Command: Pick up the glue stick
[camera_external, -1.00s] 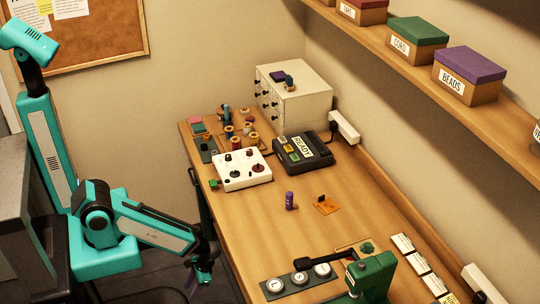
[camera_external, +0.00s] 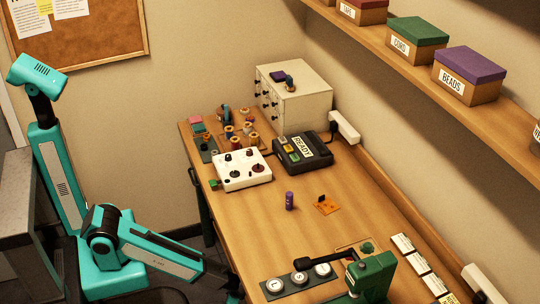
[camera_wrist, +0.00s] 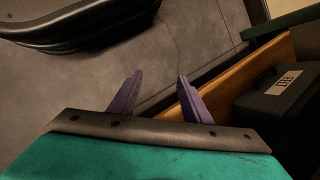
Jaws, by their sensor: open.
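A small purple cylinder, which looks like the glue stick (camera_external: 289,200), stands upright on the wooden table (camera_external: 262,225) in the external view. It is left of a flat orange piece and does not show in the wrist view. My gripper (camera_wrist: 158,92) is open, with two purple fingers apart and nothing between them. In the wrist view it is over the grey floor, beside an orange-brown wooden edge. In the external view my arm hangs low left of the table, and the fingers are hidden at the bottom of the picture.
A white knobbed panel (camera_external: 241,170) and a black box labelled READY (camera_external: 303,152) stand behind the purple cylinder. The orange piece (camera_external: 327,205) lies right of it. A green machine (camera_external: 372,277) and a plate of round dials (camera_external: 298,278) are nearer the front.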

